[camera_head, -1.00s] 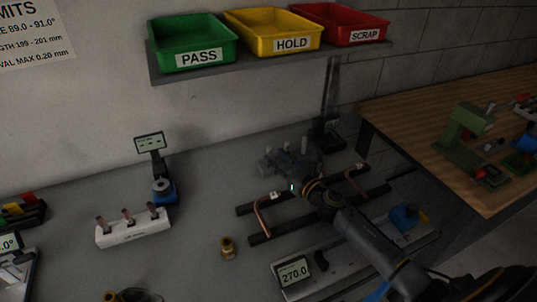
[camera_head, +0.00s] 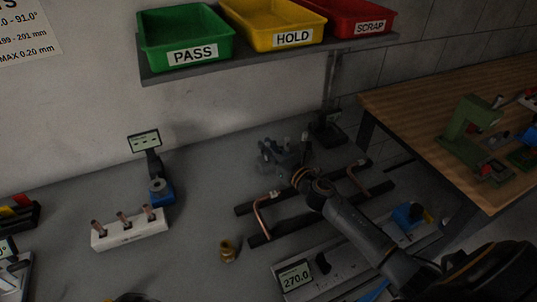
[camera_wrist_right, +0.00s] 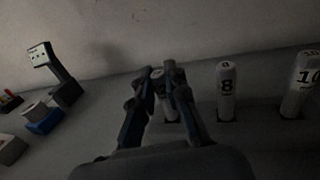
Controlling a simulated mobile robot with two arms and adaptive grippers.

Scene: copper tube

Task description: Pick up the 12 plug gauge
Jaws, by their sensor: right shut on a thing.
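My right gripper (camera_head: 283,162) reaches over the grey bench to a small grey gauge stand (camera_head: 268,163) behind the bent copper tube. In the right wrist view, my right gripper (camera_wrist_right: 162,72) is shut on an upright plug gauge (camera_wrist_right: 168,108). The fingers hide most of this gauge, and its number cannot be read. To its right stand a plug gauge marked 8 (camera_wrist_right: 226,92) and one marked 10 (camera_wrist_right: 298,88), both upright in the stand. I cannot make out a gauge marked 12. My left gripper is not clearly in view.
A copper tube (camera_head: 262,215) rests on two dark rails (camera_head: 246,208) under my right arm. A white block with several pins (camera_head: 130,232) and a display gauge (camera_head: 160,188) stand left. A brass fitting (camera_head: 228,250) is in front. A shelf (camera_head: 270,57) with bins is above.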

